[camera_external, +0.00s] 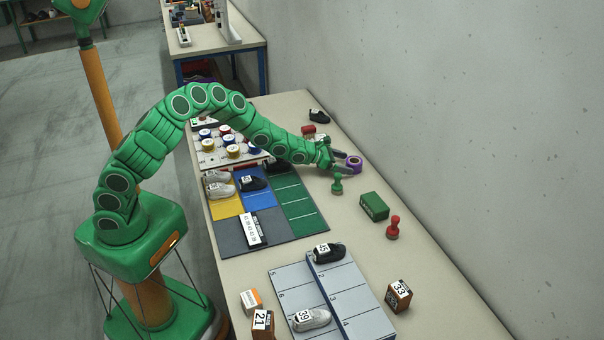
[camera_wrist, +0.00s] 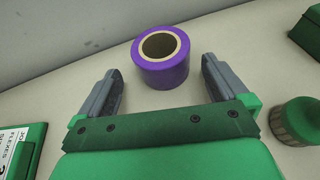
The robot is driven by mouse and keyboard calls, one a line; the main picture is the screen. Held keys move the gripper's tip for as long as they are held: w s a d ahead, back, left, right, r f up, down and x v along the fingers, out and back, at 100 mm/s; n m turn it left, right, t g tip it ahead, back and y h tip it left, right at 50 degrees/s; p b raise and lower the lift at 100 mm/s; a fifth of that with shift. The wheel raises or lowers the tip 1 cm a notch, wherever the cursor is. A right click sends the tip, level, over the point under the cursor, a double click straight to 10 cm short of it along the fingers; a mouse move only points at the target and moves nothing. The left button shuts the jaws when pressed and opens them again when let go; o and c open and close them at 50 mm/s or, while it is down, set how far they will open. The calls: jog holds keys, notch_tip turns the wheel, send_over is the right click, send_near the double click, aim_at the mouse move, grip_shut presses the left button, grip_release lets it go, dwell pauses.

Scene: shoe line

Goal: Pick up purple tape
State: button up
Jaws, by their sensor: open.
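The purple tape (camera_wrist: 162,74) is a roll with a tan core, resting on the table with its hole facing up. In the wrist view it sits just ahead of and between my fingers. My gripper (camera_wrist: 162,88) is open, with one grey finger to each side of the roll. Contact with the roll does not show. In the external view the purple tape (camera_external: 354,163) is near the wall side of the table, and my gripper (camera_external: 344,164) reaches it from the left.
A green stamp (camera_external: 337,184) stands close to my gripper, also at right in the wrist view (camera_wrist: 300,121). A green box (camera_external: 374,206) and a red stamp (camera_external: 393,228) lie nearer the front. A small red object (camera_external: 308,131) and a dark shoe (camera_external: 319,116) lie behind. The wall (camera_external: 440,110) borders the table.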

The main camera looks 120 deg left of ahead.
aim_at(352, 164)
jog(key=shift+x, duration=0.9)
jog(key=shift+w+a, duration=0.25)
jog(key=shift+w, duration=0.25)
jog(key=shift+w+a+f, duration=0.2)
jog(key=shift+w+f, duration=0.1)
jog(key=shift+w, duration=0.15)
jog(key=c, duration=1.1)
jog(key=shift+o, duration=0.2)
jog(key=shift+r, duration=0.1)
